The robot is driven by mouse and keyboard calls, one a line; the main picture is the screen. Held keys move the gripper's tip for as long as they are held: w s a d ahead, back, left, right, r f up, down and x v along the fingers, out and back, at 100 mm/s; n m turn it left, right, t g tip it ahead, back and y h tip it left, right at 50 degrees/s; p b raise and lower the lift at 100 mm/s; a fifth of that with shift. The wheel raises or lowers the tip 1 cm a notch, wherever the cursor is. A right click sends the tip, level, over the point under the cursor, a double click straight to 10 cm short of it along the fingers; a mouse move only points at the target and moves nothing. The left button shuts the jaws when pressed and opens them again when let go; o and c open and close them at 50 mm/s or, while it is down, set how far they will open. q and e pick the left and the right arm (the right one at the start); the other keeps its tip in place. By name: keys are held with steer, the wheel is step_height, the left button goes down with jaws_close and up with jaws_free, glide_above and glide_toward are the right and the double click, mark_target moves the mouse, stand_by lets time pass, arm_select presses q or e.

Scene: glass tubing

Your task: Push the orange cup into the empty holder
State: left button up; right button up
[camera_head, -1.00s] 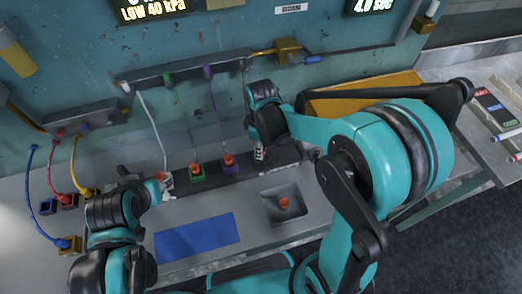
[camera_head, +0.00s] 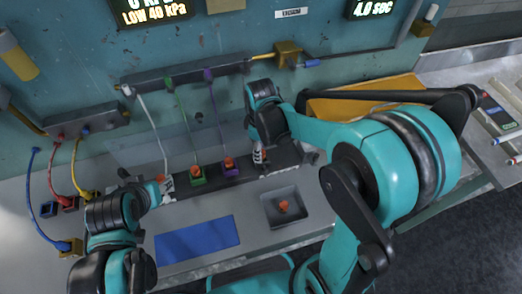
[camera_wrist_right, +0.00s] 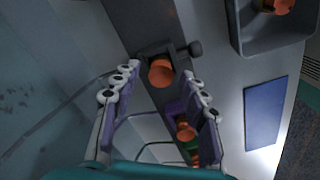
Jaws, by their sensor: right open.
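An orange cup (camera_wrist_right: 161,72) shows in the right wrist view at a dark holder (camera_wrist_right: 175,50). I cannot tell how deep it sits. My right gripper (camera_wrist_right: 165,98) is open, its two fingers apart on either side below the cup in that view. In the head view my right gripper (camera_head: 259,157) points down at the right end of the dark rail (camera_head: 277,158) and hides this cup. My left gripper (camera_head: 160,188) is at the rail's left end, beside another orange cup (camera_head: 161,177); its fingers are too small to read.
Green (camera_head: 197,180) and purple (camera_head: 230,170) holders with orange cups stand between my grippers, with thin tubes rising behind. A grey tray (camera_head: 268,216) in front holds another orange piece (camera_head: 283,207). A blue mat (camera_head: 197,246) lies bare. Red, yellow and blue tubing is at left.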

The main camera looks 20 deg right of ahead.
step_height(320, 180, up, 10)
steer(key=p, duration=0.3)
steer(key=s+d+r+m+t, duration=0.1)
steer(key=s+d+m+t, duration=0.1)
steer(key=s+m, duration=0.3)
steer(key=s+d+r+m+t, duration=0.2)
steer(key=s+m+t, duration=0.3)
steer(key=m, duration=0.1)
steer(key=shift+s+d+m, duration=0.2)
steer(key=shift+d+m, duration=0.1)
steer(key=shift+d, duration=0.1)
step_height(320, 180, down, 7)
steer(key=b, duration=0.7)
